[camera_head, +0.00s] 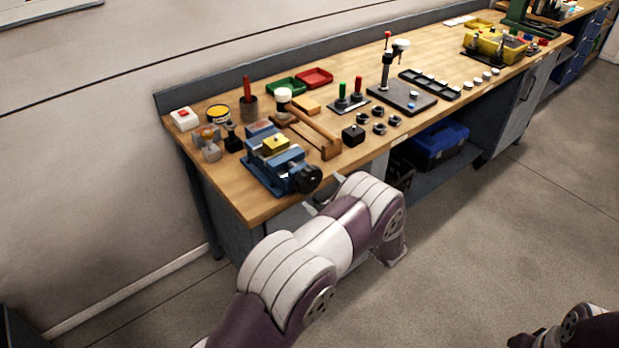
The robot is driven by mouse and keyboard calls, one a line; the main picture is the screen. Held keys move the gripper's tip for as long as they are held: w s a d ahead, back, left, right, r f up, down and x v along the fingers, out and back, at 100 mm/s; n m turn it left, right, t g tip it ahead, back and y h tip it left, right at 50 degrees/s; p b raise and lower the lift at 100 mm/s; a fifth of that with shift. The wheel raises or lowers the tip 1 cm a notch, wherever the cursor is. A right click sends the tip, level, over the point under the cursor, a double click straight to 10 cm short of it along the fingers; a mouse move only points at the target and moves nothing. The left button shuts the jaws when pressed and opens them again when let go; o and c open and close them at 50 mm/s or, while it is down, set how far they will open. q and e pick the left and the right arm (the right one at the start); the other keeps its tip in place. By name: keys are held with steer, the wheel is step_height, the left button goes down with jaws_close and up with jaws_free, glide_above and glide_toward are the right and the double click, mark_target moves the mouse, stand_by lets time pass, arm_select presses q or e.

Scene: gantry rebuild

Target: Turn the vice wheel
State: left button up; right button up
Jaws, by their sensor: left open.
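The blue vice (268,172) stands at the near left end of the wooden bench, with a yellow block (275,144) between its jaws. Its black wheel (307,180) faces the bench's front edge. My left gripper (325,196) is just right of and slightly below the wheel in the head view, apart from it in the picture. It is open and seems empty; my own arm hides part of it. Part of my right arm shows at the bottom right corner, but its gripper does not show.
A red-button box (184,119) stands at the back left. A blue toolbox (436,146) sits below. The floor in front is clear.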

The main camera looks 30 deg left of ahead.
mark_target(312, 182)
arm_select(q)
steer(key=p+x, duration=0.1)
steer(key=x, duration=0.5)
steer(key=shift+w+f, duration=0.1)
steer(key=shift+w+a, duration=0.2)
steer(key=shift+a, duration=0.2)
steer(key=c, duration=0.8)
steer(key=shift+o, duration=0.2)
steer(key=m, duration=0.2)
steer(key=shift+f+m+b, duration=0.1)
steer(key=shift+m+b, duration=0.25)
steer(key=shift+m, duration=1.55)
